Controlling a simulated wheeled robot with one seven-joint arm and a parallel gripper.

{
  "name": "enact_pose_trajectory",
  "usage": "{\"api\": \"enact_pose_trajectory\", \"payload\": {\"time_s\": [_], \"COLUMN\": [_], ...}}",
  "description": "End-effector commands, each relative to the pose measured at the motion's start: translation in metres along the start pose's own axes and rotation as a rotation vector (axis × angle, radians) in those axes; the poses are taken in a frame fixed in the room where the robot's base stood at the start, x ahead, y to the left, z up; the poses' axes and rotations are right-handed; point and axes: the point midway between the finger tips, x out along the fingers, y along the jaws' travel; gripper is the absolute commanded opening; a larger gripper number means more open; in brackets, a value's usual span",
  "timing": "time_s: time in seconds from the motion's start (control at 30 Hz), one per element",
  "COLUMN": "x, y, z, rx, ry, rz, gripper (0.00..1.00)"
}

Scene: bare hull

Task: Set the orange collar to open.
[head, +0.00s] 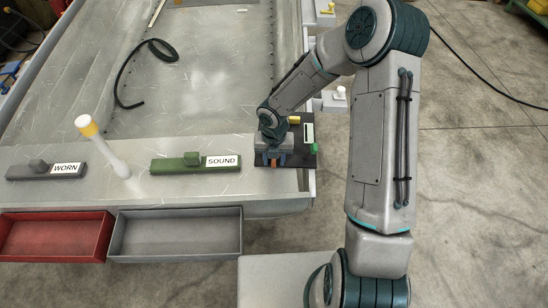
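A small orange part (274,163), which looks like the orange collar, shows at the right front of the bench, on or just above a dark plate (301,160). My gripper (273,160) is right over it, pointing down, with its fingers around or just in front of the orange part. The gripper and wrist hide most of the collar, so its setting does not show. I cannot tell whether the fingers are closed on it or apart from it.
On the dark plate are a yellow part (294,120), a pale panel (308,134) and a green part (314,148). A WORN block (38,172), a white post (115,162) with a yellow band and a green SOUND block (178,166) stand left. Red (103,241) and grey (233,238) trays are in front.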

Motion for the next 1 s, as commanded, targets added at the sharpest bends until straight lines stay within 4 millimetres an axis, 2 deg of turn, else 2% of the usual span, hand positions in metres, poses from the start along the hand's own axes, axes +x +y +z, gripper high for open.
{"api": "enact_pose_trajectory", "payload": {"time_s": [0.17,0.27,0.37,0.7,0.83,1.0], "x": [-0.002,-0.011,-0.029,-0.106,-0.125,-0.137], "y": [0.0,0.0,0.0,0.0,0.0,0.0], "z": [0.0,0.001,0.001,0.001,0.001,0.0], "rx": [0.001,0.003,0.003,0.002,0.001,0.0], "ry": [-0.001,-0.002,-0.004,-0.004,-0.003,0.0], "rz": [0.0,0.001,0.001,0.0,0.0,0.0], "gripper": [0.36,0.36,0.36,0.36,0.36,0.36]}}
